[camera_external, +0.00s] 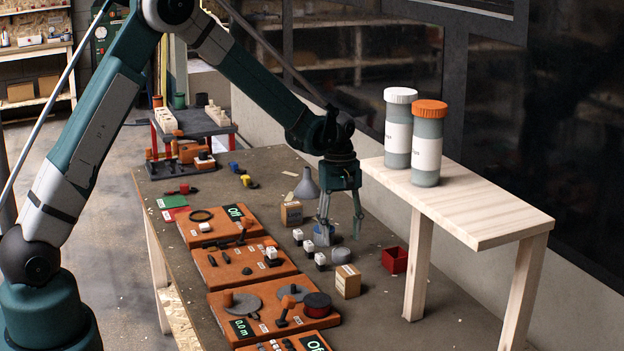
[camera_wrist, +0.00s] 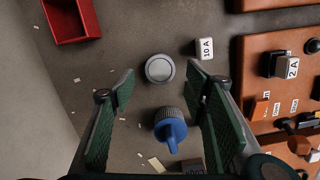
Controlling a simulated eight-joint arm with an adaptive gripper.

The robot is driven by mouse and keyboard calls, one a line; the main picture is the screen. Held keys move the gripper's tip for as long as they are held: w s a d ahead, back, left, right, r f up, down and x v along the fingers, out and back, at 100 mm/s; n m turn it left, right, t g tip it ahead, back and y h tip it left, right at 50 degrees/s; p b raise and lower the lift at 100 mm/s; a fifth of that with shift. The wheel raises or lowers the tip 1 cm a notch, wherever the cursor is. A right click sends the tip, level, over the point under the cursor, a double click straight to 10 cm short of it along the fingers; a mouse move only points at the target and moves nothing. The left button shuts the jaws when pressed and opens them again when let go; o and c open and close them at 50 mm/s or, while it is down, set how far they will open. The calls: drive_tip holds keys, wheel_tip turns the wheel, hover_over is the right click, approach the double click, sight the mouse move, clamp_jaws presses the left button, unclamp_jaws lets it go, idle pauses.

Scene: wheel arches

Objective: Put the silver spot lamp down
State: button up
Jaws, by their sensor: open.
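The silver spot lamp (camera_wrist: 160,68), a round silver piece with a pale flat face, rests on the workbench in the wrist view. It also shows in the external view (camera_external: 341,255), just below my fingertips. My gripper (camera_external: 339,235) is open, its fingers pointing down over the bench. In the wrist view the fingers (camera_wrist: 160,78) stand on either side of the lamp, with clear gaps and no visible contact. A blue-topped knob-like piece (camera_wrist: 170,130) sits close to the lamp, between the fingers in that view.
A white block marked 10 A (camera_wrist: 204,48) stands beside the lamp. A red open box (camera_external: 394,260) and a small cardboard box (camera_external: 347,281) are near. Orange panels (camera_external: 250,263) line the left. A raised wooden shelf (camera_external: 465,200) with two canisters stands right.

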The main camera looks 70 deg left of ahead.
sight(339, 250)
wheel_tip(339, 250, up, 7)
drive_tip(key=shift+a, duration=0.45)
drive_tip(key=shift+r, duration=0.15)
idle(0.6)
drive_tip(key=s+d+r+m+t+y, duration=0.15)
drive_tip(key=s+d+r+m, duration=0.25)
drive_tip(key=s+d+r, duration=0.45)
drive_tip(key=s+d+r+m+t, duration=0.25)
drive_tip(key=s+d+r, duration=0.35)
drive_tip(key=s+r, duration=0.4)
drive_tip(key=s+d+m+t, duration=0.1)
drive_tip(key=s+d+m, duration=0.3)
drive_tip(key=s, duration=0.7)
drive_tip(key=s+d+m+t, duration=0.2)
drive_tip(key=s+d+m, duration=0.3)
drive_tip(key=s, duration=0.7)
drive_tip(key=shift+r, duration=0.2)
